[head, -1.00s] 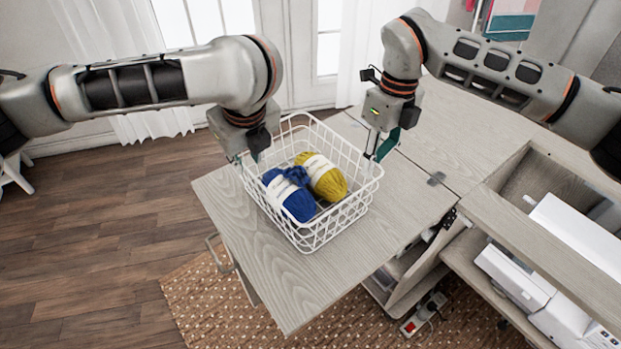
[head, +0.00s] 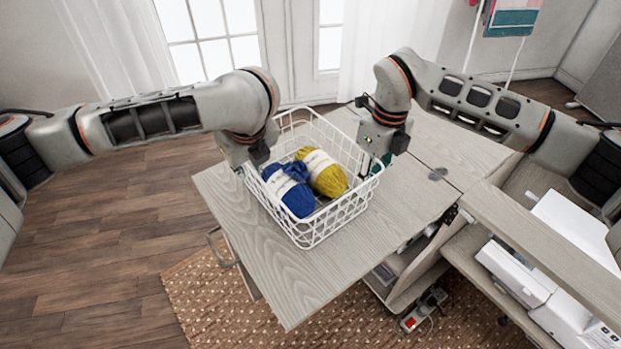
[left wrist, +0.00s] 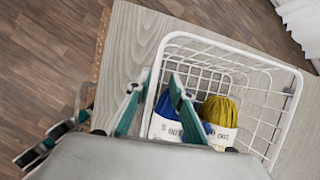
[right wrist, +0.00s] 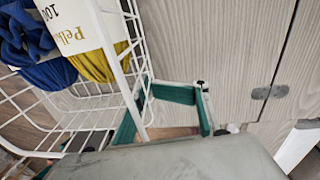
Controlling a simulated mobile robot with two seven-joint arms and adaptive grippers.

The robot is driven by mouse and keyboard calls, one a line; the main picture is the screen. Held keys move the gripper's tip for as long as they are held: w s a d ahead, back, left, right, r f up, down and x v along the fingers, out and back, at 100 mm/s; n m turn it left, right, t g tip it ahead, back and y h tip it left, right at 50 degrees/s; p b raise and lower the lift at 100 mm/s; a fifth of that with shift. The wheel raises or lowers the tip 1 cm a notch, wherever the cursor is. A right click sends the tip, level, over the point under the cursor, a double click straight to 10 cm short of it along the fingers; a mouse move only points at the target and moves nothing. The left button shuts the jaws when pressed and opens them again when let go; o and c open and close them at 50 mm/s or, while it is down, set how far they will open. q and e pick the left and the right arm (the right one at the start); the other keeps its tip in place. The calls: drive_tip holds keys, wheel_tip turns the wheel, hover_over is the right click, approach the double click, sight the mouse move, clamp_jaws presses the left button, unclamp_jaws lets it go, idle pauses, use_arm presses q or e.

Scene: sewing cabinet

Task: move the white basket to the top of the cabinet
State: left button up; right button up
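The white wire basket (head: 322,226) stands upright on the wooden cabinet's extended leaf (head: 290,290). It holds a blue yarn ball (head: 290,192) and a yellow yarn ball (head: 327,176). My left gripper (head: 248,168) is at the basket's left rim. In the left wrist view its open fingers (left wrist: 157,100) straddle the rim, one outside and one inside. My right gripper (head: 376,163) is low at the right rim. In the right wrist view its fingers (right wrist: 165,112) are spread, with the rim crossing near the left finger. Exact contact is unclear.
The cabinet's further top (head: 450,150) lies behind and right of the basket, bare around a hinge plate (head: 437,174). A white sewing machine (head: 515,275) sits in the opening at right. The leaf's front is clear. A woven rug (head: 210,300) lies below.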

use_arm(q)
drive_tip(key=shift+w+a+f, duration=0.1)
drive_tip(key=shift+w+f, duration=0.05)
drive_tip(key=shift+f, duration=0.2)
use_arm(e)
drive_tip(key=shift+f, duration=0.35)
use_arm(q)
clamp_jaws()
use_arm(e)
clamp_jaws()
use_arm(q)
drive_tip(key=shift+r, duration=0.15)
use_arm(e)
drive_tip(key=shift+r, duration=0.1)
